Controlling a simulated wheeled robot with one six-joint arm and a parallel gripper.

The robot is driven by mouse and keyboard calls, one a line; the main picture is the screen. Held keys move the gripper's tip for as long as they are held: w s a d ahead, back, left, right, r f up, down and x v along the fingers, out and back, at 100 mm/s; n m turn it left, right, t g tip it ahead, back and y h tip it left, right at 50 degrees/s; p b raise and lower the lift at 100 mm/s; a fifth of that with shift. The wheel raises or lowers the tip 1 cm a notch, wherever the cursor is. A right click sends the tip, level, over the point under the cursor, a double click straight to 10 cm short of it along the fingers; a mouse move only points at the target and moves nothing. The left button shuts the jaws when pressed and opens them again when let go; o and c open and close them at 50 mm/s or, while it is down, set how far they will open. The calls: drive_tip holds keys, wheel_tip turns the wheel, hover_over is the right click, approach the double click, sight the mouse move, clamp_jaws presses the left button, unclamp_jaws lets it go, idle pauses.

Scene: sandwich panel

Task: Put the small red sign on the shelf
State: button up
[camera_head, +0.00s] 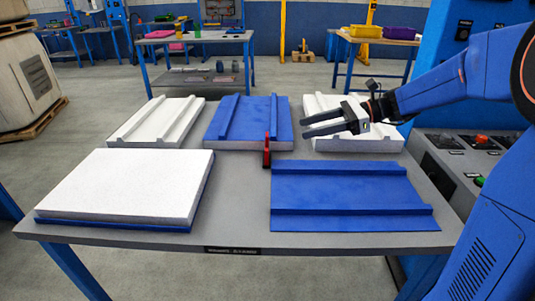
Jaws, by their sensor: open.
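A small red upright piece (266,151), which looks like the small red sign, stands on the grey table (235,205) between the blue panels. Its face is seen nearly edge-on, so I cannot read it. My gripper (304,127) is open and empty, above the table to the right of the red piece and higher than it. Its two fingers point left and do not touch the red piece. I cannot tell for sure which surface is the shelf; a workbench at the back has a low shelf (180,82) with small items on it.
A white slab (125,183) lies front left, a ribbed blue panel (345,192) front right. A ribbed white panel (155,122), a blue one (245,112) and another white one (338,143) line the back. A control box (455,155) stands right of the table.

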approach(267, 134)
drive_tip(key=x, duration=0.5)
drive_tip(key=shift+s+d+f, duration=0.1)
drive_tip(key=shift+f, duration=0.35)
drive_tip(key=shift+r+x, duration=0.15)
drive_tip(key=shift+x, duration=1.15)
drive_tip(key=shift+r+x, duration=0.1)
drive_tip(key=shift+x, duration=1.15)
clamp_jaws()
